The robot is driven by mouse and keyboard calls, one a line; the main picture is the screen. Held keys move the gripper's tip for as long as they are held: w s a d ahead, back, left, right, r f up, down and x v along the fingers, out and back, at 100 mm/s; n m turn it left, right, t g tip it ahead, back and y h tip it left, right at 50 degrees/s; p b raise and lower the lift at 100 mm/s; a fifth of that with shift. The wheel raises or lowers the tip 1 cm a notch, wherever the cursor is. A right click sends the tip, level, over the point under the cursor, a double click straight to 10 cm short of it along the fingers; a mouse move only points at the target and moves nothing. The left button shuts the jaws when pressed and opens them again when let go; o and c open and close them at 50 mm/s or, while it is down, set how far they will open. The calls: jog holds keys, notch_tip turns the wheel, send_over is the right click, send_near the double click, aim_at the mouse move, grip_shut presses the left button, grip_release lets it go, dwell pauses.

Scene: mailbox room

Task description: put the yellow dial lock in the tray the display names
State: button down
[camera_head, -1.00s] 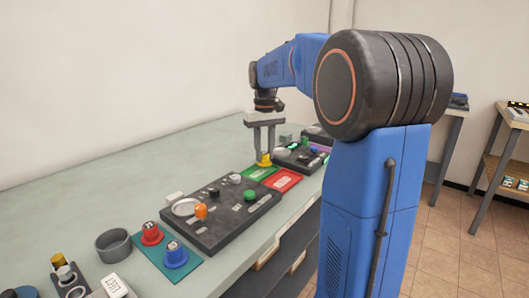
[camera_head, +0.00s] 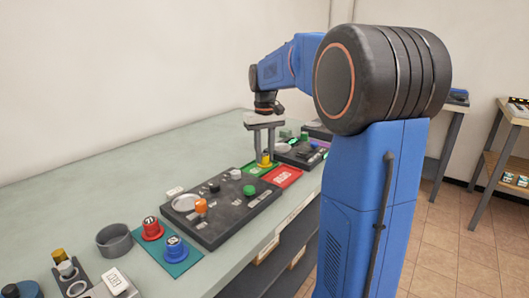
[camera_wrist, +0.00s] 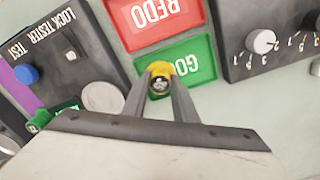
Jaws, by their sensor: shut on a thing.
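The lock also shows in the head view (camera_head: 265,159). It is over the end of the green tray (camera_wrist: 197,62), whose label is partly covered by a finger and seems to begin "GO". I cannot tell whether it touches the tray floor. The red tray (camera_wrist: 155,20), marked "REDO", lies beside the green one and is empty. The lock tester (camera_wrist: 62,48) stands by the trays; I cannot read a display on it.
A dark panel with knobs (camera_head: 232,215) lies on the near side of the trays. A red lock (camera_head: 152,229) and a blue lock (camera_head: 175,250) stand on a teal mat (camera_head: 192,262), by a grey cup (camera_head: 114,241). The bench (camera_head: 120,185) is clear along the wall.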

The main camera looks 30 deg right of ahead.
jog(key=c, duration=1.1)
grip_release()
jog(key=shift+r, duration=3)
